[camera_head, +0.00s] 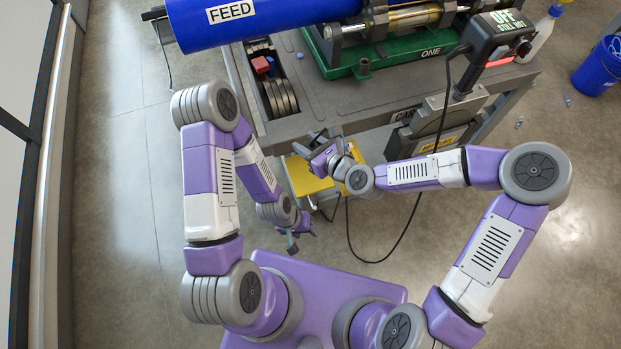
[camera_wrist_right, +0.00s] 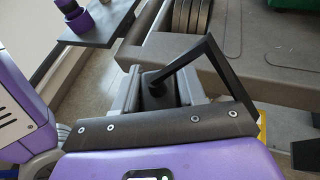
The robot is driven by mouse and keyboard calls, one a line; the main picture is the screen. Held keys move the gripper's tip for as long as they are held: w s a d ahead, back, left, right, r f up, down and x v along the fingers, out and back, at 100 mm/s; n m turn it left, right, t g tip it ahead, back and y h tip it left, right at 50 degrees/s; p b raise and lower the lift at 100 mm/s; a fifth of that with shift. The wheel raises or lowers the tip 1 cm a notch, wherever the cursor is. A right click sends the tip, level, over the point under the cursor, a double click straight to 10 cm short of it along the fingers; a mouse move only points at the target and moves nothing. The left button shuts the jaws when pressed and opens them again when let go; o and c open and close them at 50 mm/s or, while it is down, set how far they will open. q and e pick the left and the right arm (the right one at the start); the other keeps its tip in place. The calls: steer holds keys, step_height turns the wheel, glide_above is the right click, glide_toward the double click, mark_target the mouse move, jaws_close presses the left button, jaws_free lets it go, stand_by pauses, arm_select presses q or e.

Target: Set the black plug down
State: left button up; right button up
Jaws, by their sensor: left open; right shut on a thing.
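The black plug (camera_wrist_right: 155,92) shows in the right wrist view as a dark piece between the grey jaws of my right gripper (camera_wrist_right: 158,90). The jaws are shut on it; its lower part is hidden. In the head view my right gripper (camera_head: 322,148) is at the front edge of the cart (camera_head: 345,108), and the plug is too small there to make out clearly. My left gripper (camera_head: 298,235) is open and hangs low in front of the cart, apart from the plug.
A slot with grey rings (camera_head: 280,97) and a red block (camera_head: 261,65) is at the cart's left. A blue pipe (camera_head: 260,18) and green machine base (camera_head: 405,55) lie behind. A black cable (camera_head: 402,238) hangs from the control box (camera_head: 495,38). A yellow object (camera_head: 303,176) is below.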

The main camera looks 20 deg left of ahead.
steer(key=f, duration=0.2)
steer(key=f+b, duration=0.1)
steer(key=f, duration=0.1)
steer(key=f+b, duration=0.1)
steer(key=f, duration=0.1)
steer(key=shift+s+a+f, duration=0.15)
steer(key=shift+a+f, duration=0.1)
steer(key=shift+f, duration=0.15)
steer(key=shift+f+b, duration=0.5)
steer(key=shift+f, duration=1.05)
steer(key=shift+f, duration=0.15)
steer(key=o, duration=1.1)
